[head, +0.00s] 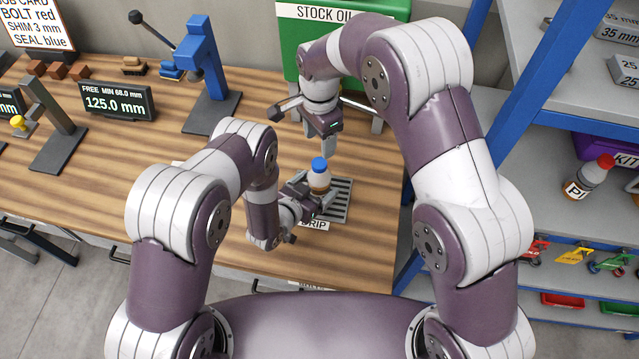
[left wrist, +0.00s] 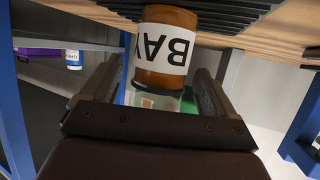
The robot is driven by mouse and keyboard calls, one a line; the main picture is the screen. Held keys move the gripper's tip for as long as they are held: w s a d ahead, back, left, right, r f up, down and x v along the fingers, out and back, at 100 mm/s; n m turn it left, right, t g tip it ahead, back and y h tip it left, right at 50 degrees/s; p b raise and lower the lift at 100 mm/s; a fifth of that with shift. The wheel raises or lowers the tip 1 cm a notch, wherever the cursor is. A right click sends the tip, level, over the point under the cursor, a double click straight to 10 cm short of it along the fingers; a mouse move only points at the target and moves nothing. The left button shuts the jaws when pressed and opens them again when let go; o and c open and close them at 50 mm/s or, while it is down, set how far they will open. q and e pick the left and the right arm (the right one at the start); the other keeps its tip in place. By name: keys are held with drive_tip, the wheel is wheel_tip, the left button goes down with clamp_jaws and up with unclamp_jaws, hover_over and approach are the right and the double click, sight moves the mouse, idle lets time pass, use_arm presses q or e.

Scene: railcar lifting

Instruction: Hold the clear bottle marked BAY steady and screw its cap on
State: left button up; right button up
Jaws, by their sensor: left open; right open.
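The bottle (head: 318,182) stands upright over the drip grate, with amber contents and a blue cap (head: 319,164) sitting on its top; how tightly the cap sits I cannot tell. In the left wrist view the bottle (left wrist: 166,45) appears inverted, with its white BAY label facing me. My left gripper (head: 318,194) is open, its two fingers either side of the bottle; in the left wrist view (left wrist: 158,95) a gap shows beside it. The cap is hidden there. My right gripper (head: 328,146) is open, pointing down just above the cap, apart from it.
The slotted drip grate (head: 342,205) lies on the wooden bench (head: 350,245). A green stock oil tank (head: 290,50) stands behind. A blue press (head: 208,75) and a display (head: 118,102) are to the left. Shelves with a red-capped bottle (head: 588,177) are at right.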

use_arm(q)
drive_tip(key=shift+x, duration=1.55)
clamp_jaws()
use_arm(e)
drive_tip(key=n, duration=0.6)
drive_tip(key=shift+n, duration=0.3)
drive_tip(key=n, duration=0.3)
drive_tip(key=shift+n, duration=0.3)
drive_tip(key=n, duration=0.2)
drive_tip(key=shift+n, duration=0.4)
drive_tip(key=n, duration=0.5)
